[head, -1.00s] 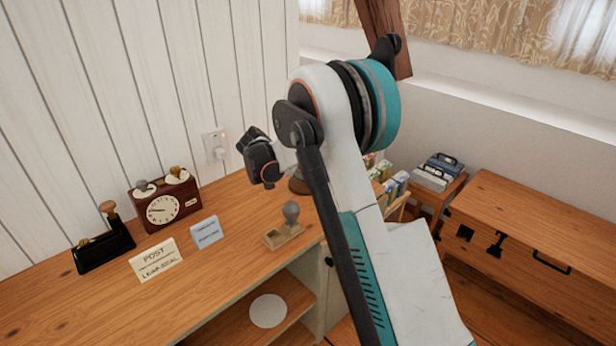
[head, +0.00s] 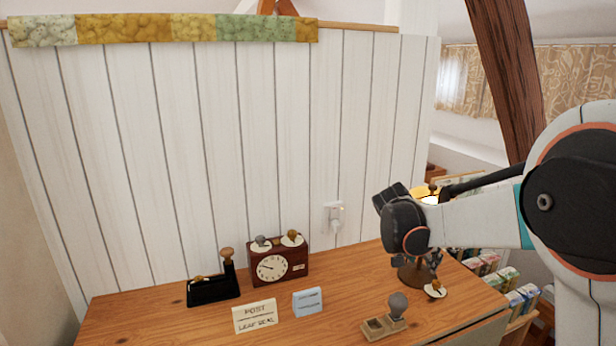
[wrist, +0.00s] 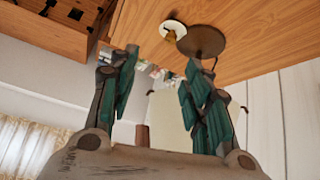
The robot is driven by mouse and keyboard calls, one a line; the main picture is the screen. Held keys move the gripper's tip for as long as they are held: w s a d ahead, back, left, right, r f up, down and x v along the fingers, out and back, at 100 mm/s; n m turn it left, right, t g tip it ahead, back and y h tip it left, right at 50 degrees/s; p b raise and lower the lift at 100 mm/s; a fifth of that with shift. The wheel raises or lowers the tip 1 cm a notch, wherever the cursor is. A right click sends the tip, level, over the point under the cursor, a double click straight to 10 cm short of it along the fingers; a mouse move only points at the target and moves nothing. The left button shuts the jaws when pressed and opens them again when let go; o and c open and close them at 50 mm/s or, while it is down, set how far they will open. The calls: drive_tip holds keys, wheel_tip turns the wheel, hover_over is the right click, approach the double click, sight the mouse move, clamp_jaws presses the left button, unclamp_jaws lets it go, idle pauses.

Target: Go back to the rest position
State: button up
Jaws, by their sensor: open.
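My gripper (head: 428,262) is above the right end of the wooden desk (head: 160,325), close to the dark round lamp base (head: 408,277). In the wrist view my gripper (wrist: 160,68) shows two spread green-padded fingers with nothing between them. The wrist view is turned over. Past the fingertips it shows the round base (wrist: 212,42) and a white disc with a brass-coloured stamp (wrist: 172,31). That disc (head: 435,292) lies on the desk just below the gripper in the head view. My arm hides part of the right side.
A clock (head: 280,262) with two stamps on top, a black holder (head: 212,290), a POST card (head: 255,316), a blue card (head: 307,302) and a wooden stamp tray (head: 383,327) stand on the desk. Colourful boxes (head: 508,280) sit beyond its right end. A slanted timber (head: 508,75) rises behind.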

drive_tip(key=s+a+r+n+t+y, duration=0.1)
drive_tip(key=s+a+r+n+y, duration=0.15)
drive_tip(key=s, duration=0.55)
drive_tip(key=s+a+r+n+y, duration=0.1)
drive_tip(key=s+a+r+n, duration=0.25)
drive_tip(key=s, duration=0.55)
drive_tip(key=s+a+f+n+t+y, duration=0.1)
drive_tip(key=s+a+n, duration=0.1)
drive_tip(key=s, duration=0.6)
drive_tip(key=s+a+f+n+t+y, duration=0.1)
drive_tip(key=s+a+n, duration=0.1)
drive_tip(key=s, duration=0.6)
drive_tip(key=shift+s+a+f+y, duration=0.15)
drive_tip(key=shift+a+f+y, duration=0.2)
drive_tip(key=shift+a, duration=0.05)
